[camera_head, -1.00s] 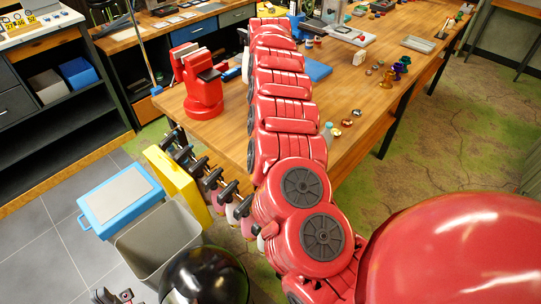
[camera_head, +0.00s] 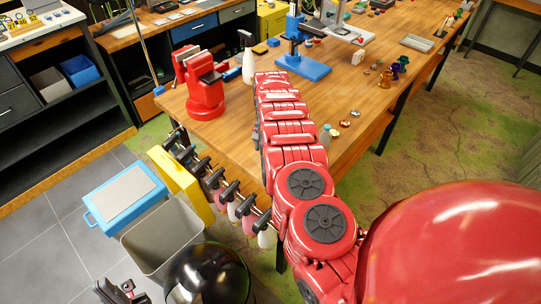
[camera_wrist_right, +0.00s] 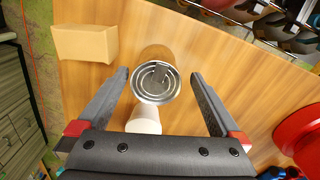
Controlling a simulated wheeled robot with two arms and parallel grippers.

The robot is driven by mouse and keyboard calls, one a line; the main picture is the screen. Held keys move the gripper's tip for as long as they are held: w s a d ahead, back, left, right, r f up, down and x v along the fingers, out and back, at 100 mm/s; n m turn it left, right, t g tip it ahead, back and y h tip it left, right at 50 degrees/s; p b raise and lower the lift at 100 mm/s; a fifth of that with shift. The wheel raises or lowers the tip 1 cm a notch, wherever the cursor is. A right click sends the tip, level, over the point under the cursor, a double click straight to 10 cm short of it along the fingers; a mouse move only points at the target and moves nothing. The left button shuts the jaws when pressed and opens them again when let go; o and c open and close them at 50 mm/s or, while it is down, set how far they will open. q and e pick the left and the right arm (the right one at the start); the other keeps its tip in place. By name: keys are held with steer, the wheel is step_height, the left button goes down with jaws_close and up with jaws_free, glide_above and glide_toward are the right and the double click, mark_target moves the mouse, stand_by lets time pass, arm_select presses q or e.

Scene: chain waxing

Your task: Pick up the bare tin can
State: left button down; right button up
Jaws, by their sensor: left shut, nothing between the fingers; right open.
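In the right wrist view a tin can (camera_wrist_right: 156,84) stands on the wooden table, its round metal lid with a pull tab facing the camera. Its side looks plain and brownish, with no label that I can make out. My right gripper (camera_wrist_right: 159,76) is open, with one finger on each side of the can in the picture. I cannot tell whether the fingers touch it. In the head view the can and right gripper cannot be made out. My left gripper (camera_head: 127,287) is shut and empty at the lower left, away from the workbench.
A white cylinder (camera_wrist_right: 144,119) is close below the can in the picture, and a cardboard box (camera_wrist_right: 84,44) lies to its left. The workbench holds a red vise (camera_head: 205,88), a white spray bottle (camera_head: 248,58) and a blue stand (camera_head: 303,67). A grey bin (camera_head: 165,238) stands before it.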

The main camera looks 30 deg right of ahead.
steer(key=shift+s+d+f, duration=0.1)
steer(key=shift+d+f, duration=0.05)
steer(key=shift+f, duration=0.15)
steer(key=f, duration=0.3)
steer(key=shift+d+f, duration=0.15)
steer(key=shift+d, duration=0.2)
steer(key=shift+a+f, duration=0.15)
steer(key=shift+f, duration=0.3)
steer(key=c, duration=1.3)
steer(key=shift+r, duration=0.1)
